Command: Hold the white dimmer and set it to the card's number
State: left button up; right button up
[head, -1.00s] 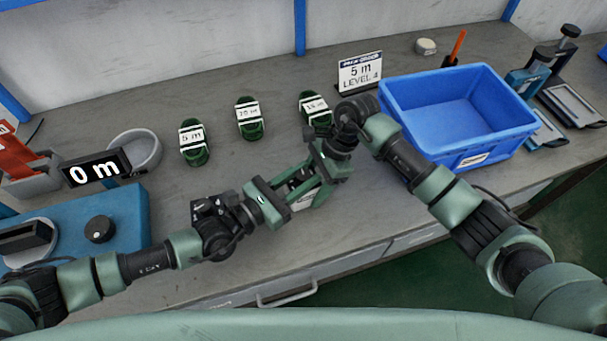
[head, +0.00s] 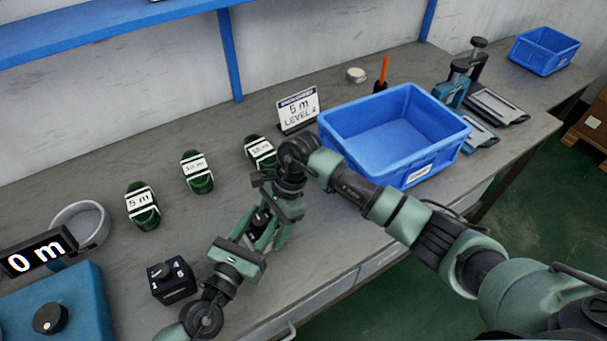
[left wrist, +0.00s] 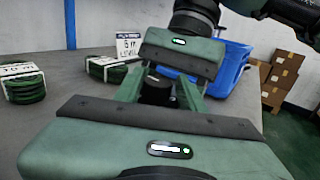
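The card (head: 298,108) stands at the back of the bench and reads 5 m, LEVEL 4; it also shows in the left wrist view (left wrist: 128,45). My left gripper (head: 264,228) points away from me, over the bench. A black dial box (head: 172,280) with numbers stands left of my left gripper.
Several green cable coils with white labels, such as the 5 m coil (head: 142,205), stand in a row behind the grippers. A display (head: 38,252) reads 0 m. A grey bowl (head: 82,224) is beside it. A blue bin (head: 395,135) stands right of the card.

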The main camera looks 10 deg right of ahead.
pick_arm(q)
jog(key=n+t+y, duration=0.2)
jog(key=y, duration=0.1)
jog(key=shift+a+f+n, duration=0.1)
jog(key=shift+n, duration=0.3)
jog(key=n+t+y, duration=0.1)
jog(key=n+y, duration=0.1)
jog(key=y, duration=0.2)
jog(key=v, duration=1.1)
jog(key=shift+s+f, duration=0.15)
jog(key=shift+s, duration=0.15)
jog(key=w+d+r+m+g+h, duration=0.3)
jog(key=d+r+m+g+h, duration=0.2)
jog(key=r, duration=0.4)
jog(key=w+d+r+m+g+h, duration=0.3)
jog(key=d+r+m+g+h, duration=0.3)
jog(key=r+m+h, duration=0.2)
jog(key=shift+w+r+m+h, duration=0.15)
jog(key=shift+r+m+h, duration=0.15)
jog(key=shift+r+m, duration=0.85)
jog(key=shift+d, duration=0.1)
